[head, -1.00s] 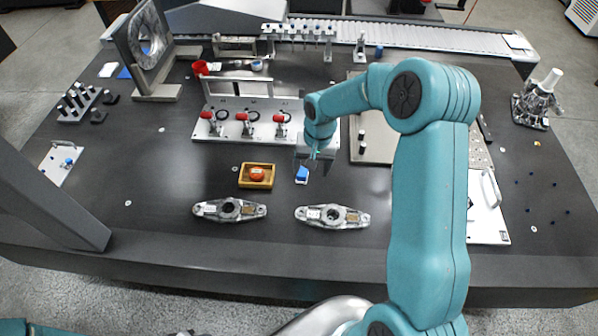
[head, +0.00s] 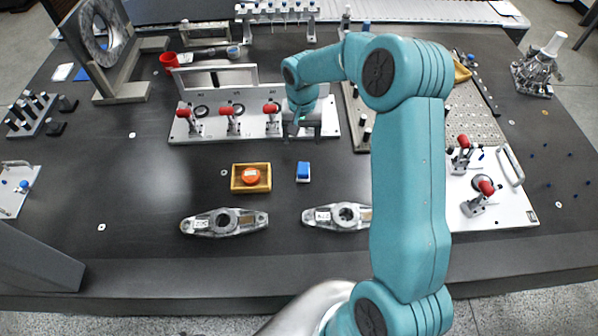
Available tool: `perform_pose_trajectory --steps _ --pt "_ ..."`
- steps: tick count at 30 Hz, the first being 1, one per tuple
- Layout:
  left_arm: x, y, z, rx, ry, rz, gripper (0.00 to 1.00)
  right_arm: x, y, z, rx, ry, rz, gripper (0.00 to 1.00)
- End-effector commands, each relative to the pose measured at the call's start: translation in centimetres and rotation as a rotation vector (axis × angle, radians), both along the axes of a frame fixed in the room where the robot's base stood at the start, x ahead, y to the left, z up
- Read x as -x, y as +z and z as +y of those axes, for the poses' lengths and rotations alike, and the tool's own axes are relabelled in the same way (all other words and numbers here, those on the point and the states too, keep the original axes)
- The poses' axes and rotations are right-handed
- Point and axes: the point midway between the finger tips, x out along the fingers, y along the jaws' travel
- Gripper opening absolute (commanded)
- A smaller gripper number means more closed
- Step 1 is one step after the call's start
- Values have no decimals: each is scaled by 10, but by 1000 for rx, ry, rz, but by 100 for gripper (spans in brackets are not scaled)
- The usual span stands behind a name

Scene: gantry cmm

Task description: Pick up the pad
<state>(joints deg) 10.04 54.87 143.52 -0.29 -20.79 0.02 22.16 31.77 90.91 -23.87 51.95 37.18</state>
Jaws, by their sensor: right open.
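A small blue pad (head: 303,170) with a pale lower edge lies on the dark table, just right of a yellow wooden tray (head: 236,180) that holds a round orange-red piece (head: 251,176). My right gripper (head: 303,133) is open and empty, its fingers pointing down. In the picture it shows just above the pad, apart from it, in front of the clamp plate. Its height over the table is hard to tell. My left gripper is not in view.
Two metal link parts, one on the left (head: 224,222) and one on the right (head: 337,216), lie nearer the front edge; my arm partly covers the right one. A plate with red-handled clamps (head: 205,130) stands behind.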

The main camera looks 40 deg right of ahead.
Motion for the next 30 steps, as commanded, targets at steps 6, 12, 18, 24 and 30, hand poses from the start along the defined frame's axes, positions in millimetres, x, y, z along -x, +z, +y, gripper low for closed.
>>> perform_pose_trajectory --steps 6,12,18,24,30 --pt "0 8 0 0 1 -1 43 7 -51 2 -4 1 5 72" --pt "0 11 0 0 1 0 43 7 -86 2 -3 2 3 72" --pt "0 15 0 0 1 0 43 6 -100 2 -3 1 3 72" --pt "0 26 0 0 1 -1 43 8 -133 1 -3 1 3 72" --pt "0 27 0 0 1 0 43 6 -147 1 -1 2 0 72"
